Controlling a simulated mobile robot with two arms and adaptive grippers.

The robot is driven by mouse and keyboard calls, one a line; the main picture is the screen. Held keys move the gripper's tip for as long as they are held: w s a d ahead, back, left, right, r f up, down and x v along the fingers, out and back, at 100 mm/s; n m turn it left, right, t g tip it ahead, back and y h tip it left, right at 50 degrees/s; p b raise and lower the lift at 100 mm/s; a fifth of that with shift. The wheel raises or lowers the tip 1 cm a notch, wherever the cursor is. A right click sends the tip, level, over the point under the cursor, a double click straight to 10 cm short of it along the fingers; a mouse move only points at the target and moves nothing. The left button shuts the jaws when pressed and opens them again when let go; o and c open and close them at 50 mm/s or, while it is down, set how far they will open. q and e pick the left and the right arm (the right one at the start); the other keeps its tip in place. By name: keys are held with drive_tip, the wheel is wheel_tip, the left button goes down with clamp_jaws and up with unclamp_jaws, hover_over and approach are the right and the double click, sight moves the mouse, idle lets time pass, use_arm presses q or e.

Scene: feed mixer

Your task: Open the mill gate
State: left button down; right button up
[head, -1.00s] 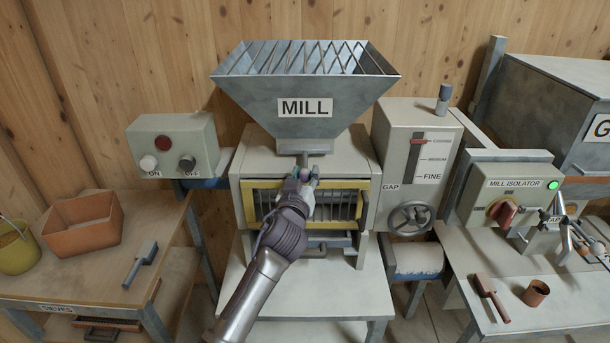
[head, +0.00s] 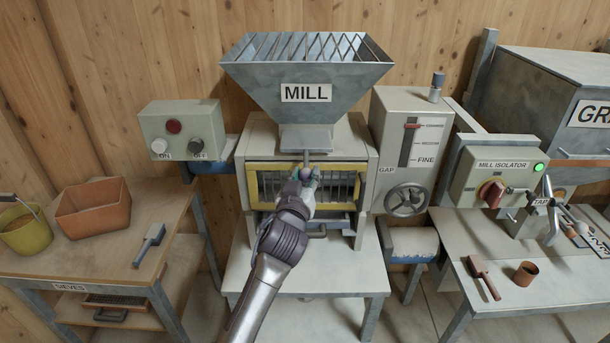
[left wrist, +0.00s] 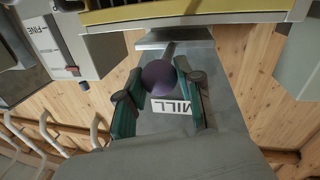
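The mill (head: 306,92) stands in the middle of the head view, its grey hopper above a yellow-framed grille. The gate, a flat grey slide plate (head: 305,138), sticks out toward me under the hopper neck. A rod runs from it to a round purple-grey knob (left wrist: 158,77), seen in the left wrist view. My left gripper (head: 306,180) is in front of the grille; its green-padded fingers (left wrist: 160,85) close on both sides of the knob. In the head view the gripper hides the knob. My right gripper is not in view.
A control box (head: 180,140) with ON and OFF buttons is left of the mill. The gap box with handwheel (head: 407,199) and the mill isolator (head: 492,185) are to the right. A side table (head: 90,262) holds an orange bin (head: 93,208) and a yellow bucket (head: 25,235).

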use_arm(q)
drive_tip(key=c, duration=0.7)
unclamp_jaws()
drive_tip(key=shift+d+f, duration=0.1)
drive_tip(key=shift+c, duration=0.2)
drive_tip(key=s+a, duration=0.2)
drive_tip(key=s, duration=0.9)
drive_tip(key=shift+s+a, duration=0.2)
drive_tip(key=shift+s, duration=0.1)
